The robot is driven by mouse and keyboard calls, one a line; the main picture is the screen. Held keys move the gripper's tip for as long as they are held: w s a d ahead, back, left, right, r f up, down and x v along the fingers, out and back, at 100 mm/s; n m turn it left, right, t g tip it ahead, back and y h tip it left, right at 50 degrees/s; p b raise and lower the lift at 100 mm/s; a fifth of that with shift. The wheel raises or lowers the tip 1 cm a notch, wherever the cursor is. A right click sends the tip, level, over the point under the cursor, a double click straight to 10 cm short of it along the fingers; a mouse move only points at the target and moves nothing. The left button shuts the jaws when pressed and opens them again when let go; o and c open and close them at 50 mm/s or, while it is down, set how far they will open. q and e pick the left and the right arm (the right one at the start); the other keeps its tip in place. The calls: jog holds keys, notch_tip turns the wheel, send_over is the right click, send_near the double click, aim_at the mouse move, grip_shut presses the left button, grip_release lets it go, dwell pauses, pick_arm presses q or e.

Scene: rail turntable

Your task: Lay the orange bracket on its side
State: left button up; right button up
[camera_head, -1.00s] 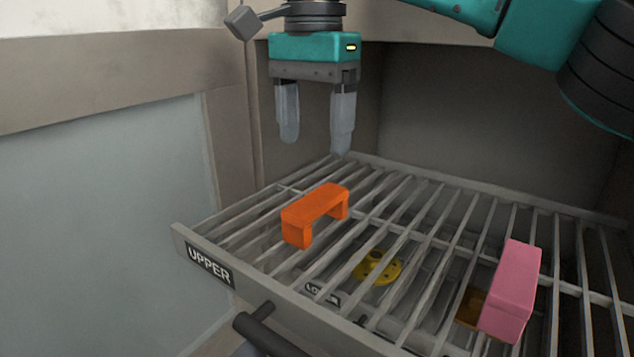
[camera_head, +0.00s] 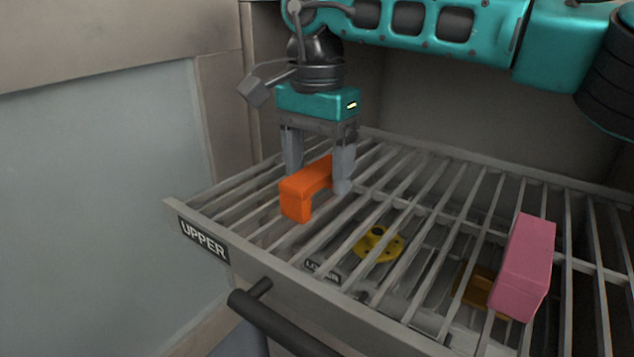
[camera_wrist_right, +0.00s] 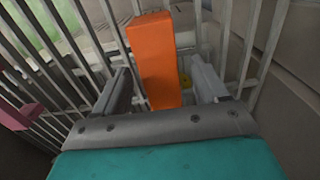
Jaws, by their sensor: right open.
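The orange bracket (camera_head: 297,197) stands on its legs on the slatted upper rack (camera_head: 235,224), near its left side. It also shows in the right wrist view (camera_wrist_right: 155,62). My right gripper (camera_head: 318,178) points down over the far part of the bracket. Its fingers are open, one on each side of the bracket, and in the right wrist view (camera_wrist_right: 160,95) a gap shows beside it. The bracket's far leg is hidden behind the right-hand finger in the head view. My left gripper is not in view.
A pink block (camera_head: 524,268) stands on the rack at the right. A yellow round part (camera_head: 379,243) and a brown piece (camera_head: 478,286) lie below the slats. A dark handle (camera_head: 275,325) sticks out in front. A wall panel (camera_head: 100,180) bounds the left.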

notch_tip(320, 180, down, 2)
jog(key=c, duration=1.3)
jog(key=shift+o, duration=0.2)
jog(key=shift+r, duration=0.1)
